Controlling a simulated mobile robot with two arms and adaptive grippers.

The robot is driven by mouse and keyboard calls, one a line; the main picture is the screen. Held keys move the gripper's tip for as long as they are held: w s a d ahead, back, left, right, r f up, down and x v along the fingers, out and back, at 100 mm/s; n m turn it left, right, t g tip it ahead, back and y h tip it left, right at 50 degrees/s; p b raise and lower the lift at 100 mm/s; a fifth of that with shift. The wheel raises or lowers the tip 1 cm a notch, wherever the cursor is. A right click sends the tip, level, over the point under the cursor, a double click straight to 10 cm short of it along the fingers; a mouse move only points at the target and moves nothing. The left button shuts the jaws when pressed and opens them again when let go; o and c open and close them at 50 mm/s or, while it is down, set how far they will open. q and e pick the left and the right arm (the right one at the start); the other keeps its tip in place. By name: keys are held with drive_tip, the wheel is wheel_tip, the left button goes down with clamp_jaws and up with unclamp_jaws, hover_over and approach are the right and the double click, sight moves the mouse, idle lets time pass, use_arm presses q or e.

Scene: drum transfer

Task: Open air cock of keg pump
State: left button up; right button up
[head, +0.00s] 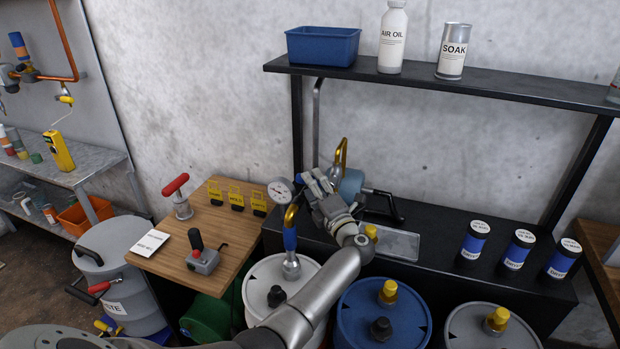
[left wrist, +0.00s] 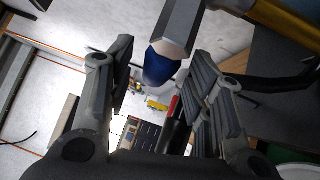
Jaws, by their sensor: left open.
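My left gripper (head: 316,185) is open above the black bench, with its arm reaching up from the bottom. In the left wrist view, a blue tip (left wrist: 162,66) on a grey faceted piece appears between the open fingers; contact cannot be told. The air cock cannot be identified for certain.
A blue-topped drum (head: 382,314) and a grey drum (head: 490,328) stand in front of the bench. Several blue-labelled cans (head: 516,249) stand on its right. A black shelf (head: 440,89) runs above. A wooden board (head: 212,230) is at left.

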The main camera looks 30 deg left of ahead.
use_arm(q)
drive_tip(key=shift+x, duration=1.35)
clamp_jaws()
